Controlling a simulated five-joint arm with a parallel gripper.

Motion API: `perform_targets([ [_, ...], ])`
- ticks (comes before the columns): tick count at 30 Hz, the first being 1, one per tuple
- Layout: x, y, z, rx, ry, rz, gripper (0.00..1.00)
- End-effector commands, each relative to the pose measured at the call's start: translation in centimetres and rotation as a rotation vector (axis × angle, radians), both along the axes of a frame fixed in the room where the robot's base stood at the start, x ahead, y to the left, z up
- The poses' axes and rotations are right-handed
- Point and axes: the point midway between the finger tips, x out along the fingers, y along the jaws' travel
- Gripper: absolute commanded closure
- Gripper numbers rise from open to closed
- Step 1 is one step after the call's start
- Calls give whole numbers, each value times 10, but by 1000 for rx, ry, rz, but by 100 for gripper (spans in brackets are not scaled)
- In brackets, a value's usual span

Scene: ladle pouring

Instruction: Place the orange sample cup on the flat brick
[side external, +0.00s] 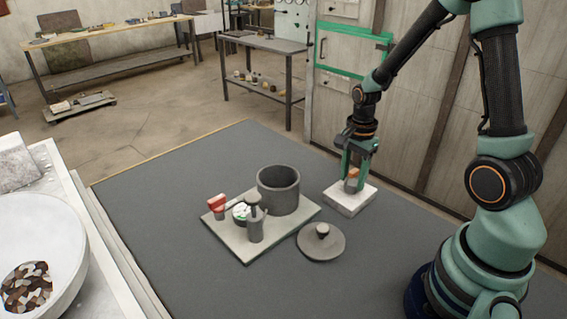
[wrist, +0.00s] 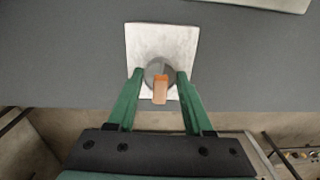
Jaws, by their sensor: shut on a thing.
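The orange sample cup shows as an orange tab on a small grey round body between my fingers in the wrist view (wrist: 160,90); in the side view its orange part (side external: 353,173) is partly covered by the fingers. My gripper (side external: 354,182) points down and is shut on the cup, with a green finger on either side in the wrist view (wrist: 160,74). The flat brick (side external: 345,206) is a pale square slab, directly below the cup. In the wrist view the brick (wrist: 160,38) extends around the cup. The cup's base looks at or very near the brick's top; contact cannot be told.
Left of the brick, a grey board (side external: 244,255) carries a dark open pot (side external: 278,190), a grey post-like piece (side external: 255,225) and a red-topped piece (side external: 217,202). A round knobbed lid (side external: 321,243) lies in front of the brick. The mat behind is clear.

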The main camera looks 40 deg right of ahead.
Motion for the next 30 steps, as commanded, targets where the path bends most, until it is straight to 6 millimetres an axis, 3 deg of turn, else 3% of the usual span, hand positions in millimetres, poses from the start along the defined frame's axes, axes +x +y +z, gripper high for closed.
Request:
perform_targets([
  [9,0,0,-3,0,1,0,100],
  [10,0,0,-3,0,1,0,41],
  [12,0,0,-3,0,0,0,19],
  [23,0,0,0,0,-1,0,19],
  [30,1,0,29,-2,-6,0,19],
])
